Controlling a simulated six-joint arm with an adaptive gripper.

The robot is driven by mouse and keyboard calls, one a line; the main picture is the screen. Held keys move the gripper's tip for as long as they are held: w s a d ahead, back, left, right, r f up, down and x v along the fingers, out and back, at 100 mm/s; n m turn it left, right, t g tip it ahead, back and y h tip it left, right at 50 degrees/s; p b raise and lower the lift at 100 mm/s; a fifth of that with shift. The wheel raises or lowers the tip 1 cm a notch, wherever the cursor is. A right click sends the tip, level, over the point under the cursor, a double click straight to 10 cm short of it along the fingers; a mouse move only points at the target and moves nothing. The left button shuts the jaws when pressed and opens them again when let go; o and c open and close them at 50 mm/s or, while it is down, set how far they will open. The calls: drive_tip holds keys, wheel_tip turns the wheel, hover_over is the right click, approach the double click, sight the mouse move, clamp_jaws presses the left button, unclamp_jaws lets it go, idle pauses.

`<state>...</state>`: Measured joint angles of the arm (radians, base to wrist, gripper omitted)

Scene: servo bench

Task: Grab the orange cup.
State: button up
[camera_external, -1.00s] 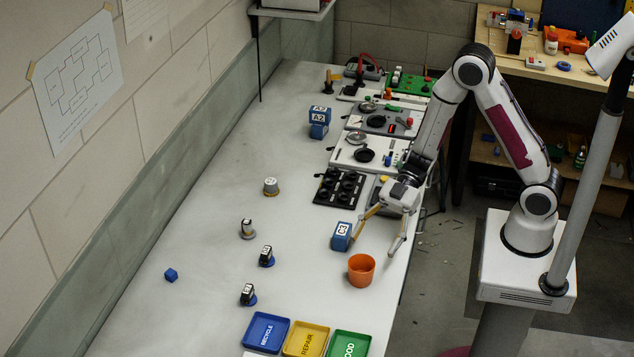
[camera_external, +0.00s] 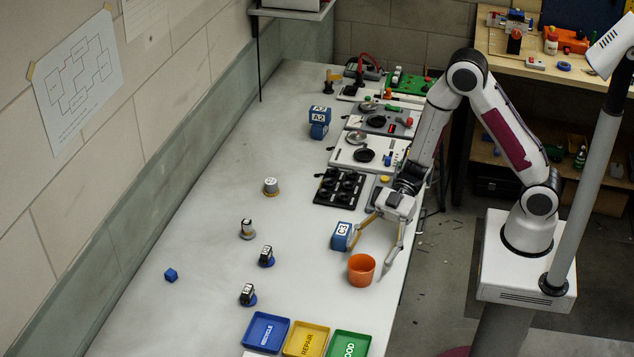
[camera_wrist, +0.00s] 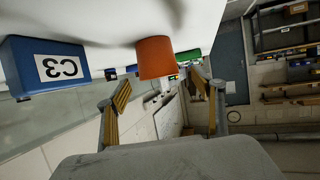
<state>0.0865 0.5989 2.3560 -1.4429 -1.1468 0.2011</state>
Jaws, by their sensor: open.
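The orange cup (camera_external: 361,270) stands upright near the right edge of the white bench. My gripper (camera_external: 367,259) is open above and just behind the cup, with its fingers spread and pointing down toward it. In the wrist view the cup (camera_wrist: 155,58) appears ahead of the open fingertips (camera_wrist: 160,88), between them in the picture. Nothing is held between the fingers. I cannot tell whether a fingertip touches the cup.
A blue C3 block (camera_external: 341,236) stands close beside the cup and the left finger. Blue, yellow (camera_external: 306,339) and green trays lie at the near end. A black holed rack (camera_external: 340,187) lies behind.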

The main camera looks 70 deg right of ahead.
sight(355, 276)
drive_tip(key=shift+w+a, duration=0.1)
drive_tip(key=shift+a, duration=0.05)
drive_tip(key=shift+x, duration=2.4)
drive_tip(key=shift+w, duration=0.1)
drive_tip(key=c, duration=1.2)
